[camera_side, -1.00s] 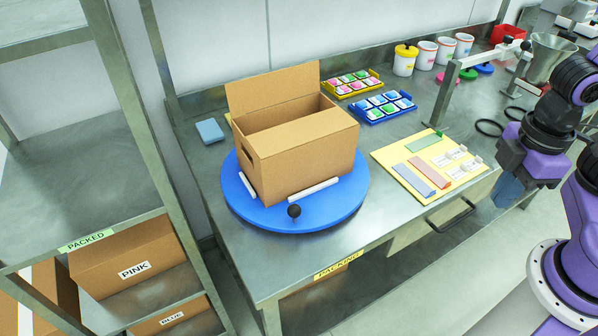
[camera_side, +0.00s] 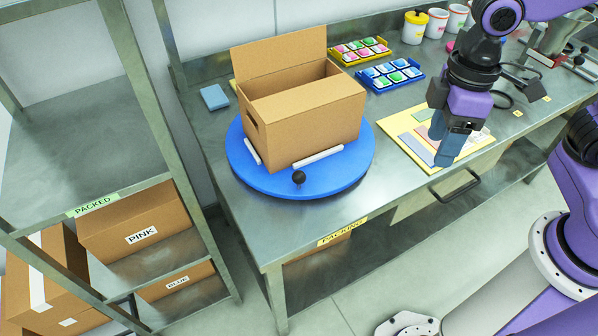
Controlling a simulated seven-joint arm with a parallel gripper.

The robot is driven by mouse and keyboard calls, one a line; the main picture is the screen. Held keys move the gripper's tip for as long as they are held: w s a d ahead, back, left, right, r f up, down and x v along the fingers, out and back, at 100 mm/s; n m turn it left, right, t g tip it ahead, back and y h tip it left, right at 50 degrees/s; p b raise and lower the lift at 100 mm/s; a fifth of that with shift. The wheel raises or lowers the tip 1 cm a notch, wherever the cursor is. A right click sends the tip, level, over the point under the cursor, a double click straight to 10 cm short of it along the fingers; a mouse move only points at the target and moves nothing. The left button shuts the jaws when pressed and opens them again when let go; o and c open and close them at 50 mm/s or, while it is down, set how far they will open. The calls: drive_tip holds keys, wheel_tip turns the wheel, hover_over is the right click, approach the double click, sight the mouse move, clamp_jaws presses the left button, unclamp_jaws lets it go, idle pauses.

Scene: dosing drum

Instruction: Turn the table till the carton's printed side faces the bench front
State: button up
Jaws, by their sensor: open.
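An open cardboard carton (camera_side: 305,125) stands on a round blue turntable (camera_side: 350,175), with its back flap raised. No printing shows on the carton faces in view; its far sides are hidden. White strips lie on the turntable along the carton's base. A black knob (camera_side: 298,178) stands at the turntable's front rim. My gripper (camera_side: 448,155) points down above the yellow sheet, right of the turntable and apart from it. It is open with nothing visible in it.
The yellow sheet (camera_side: 408,118) holds coloured strips. A blue block (camera_side: 214,97) lies at left. Tubs (camera_side: 414,27) stand at the back. A shelf with labelled cartons (camera_side: 135,225) stands left of the bench.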

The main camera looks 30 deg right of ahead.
drive_tip(key=w+a+m, duration=0.2)
drive_tip(key=w+a, duration=0.6)
drive_tip(key=w, duration=0.2)
drive_tip(key=m+y, duration=0.1)
drive_tip(key=m, duration=0.1)
approach(299, 172)
drive_tip(key=shift+g, duration=0.4)
drive_tip(key=f, duration=0.3)
drive_tip(key=a+f, duration=0.1)
drive_tip(key=f, duration=0.7)
drive_tip(key=shift+s+a+f, duration=0.2)
drive_tip(key=shift+s+a, duration=0.05)
clamp_jaws()
